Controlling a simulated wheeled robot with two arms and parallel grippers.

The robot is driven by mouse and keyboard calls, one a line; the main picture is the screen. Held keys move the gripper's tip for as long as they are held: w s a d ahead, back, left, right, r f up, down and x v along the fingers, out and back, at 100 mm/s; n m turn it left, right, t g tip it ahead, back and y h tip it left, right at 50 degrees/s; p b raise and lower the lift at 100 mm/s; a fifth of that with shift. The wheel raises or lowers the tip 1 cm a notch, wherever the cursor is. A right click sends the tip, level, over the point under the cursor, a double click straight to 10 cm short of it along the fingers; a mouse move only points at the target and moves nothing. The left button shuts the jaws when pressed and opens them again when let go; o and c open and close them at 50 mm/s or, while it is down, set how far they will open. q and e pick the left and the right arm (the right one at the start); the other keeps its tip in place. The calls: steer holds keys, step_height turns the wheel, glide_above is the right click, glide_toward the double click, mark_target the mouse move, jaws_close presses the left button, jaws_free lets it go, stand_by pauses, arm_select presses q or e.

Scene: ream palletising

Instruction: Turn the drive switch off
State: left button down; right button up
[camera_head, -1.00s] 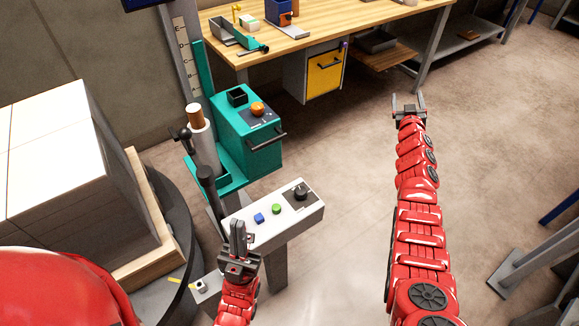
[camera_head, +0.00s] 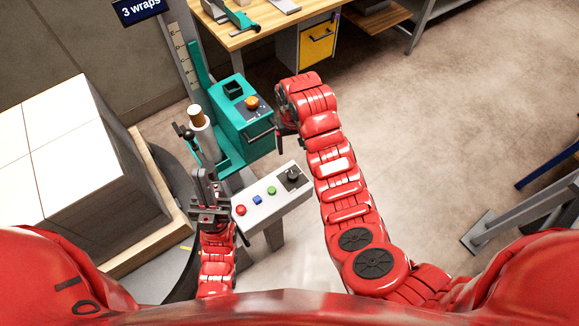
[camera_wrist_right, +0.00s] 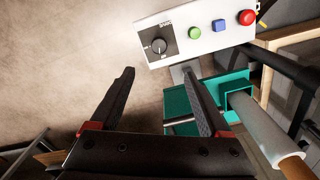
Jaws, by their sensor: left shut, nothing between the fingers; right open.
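The drive switch is a black rotary knob on a dark plate (camera_head: 292,177) at the right end of the white control box (camera_head: 265,211). In the right wrist view the knob (camera_wrist_right: 160,46) faces me, with small lettering that I cannot read surely. My right gripper (camera_head: 283,131) is above and behind the box, partly hidden by its own arm. In the right wrist view its open, empty fingers (camera_wrist_right: 160,74) point towards the knob, apart from it. My left gripper (camera_head: 203,173) is shut and empty, upright just left of the box.
Red (camera_head: 240,210), blue (camera_head: 257,199) and green (camera_head: 271,190) buttons share the panel. The teal wrapper carriage (camera_head: 240,125) and a wrap roll (camera_head: 198,122) stand behind it. A large wrapped stack (camera_head: 65,160) is at left.

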steer(key=b, duration=0.5)
glide_toward(293, 174)
step_height(293, 174, down, 7)
steer(key=p, duration=0.3)
steer(key=shift+w+f, duration=0.1)
steer(key=shift+f, duration=0.7)
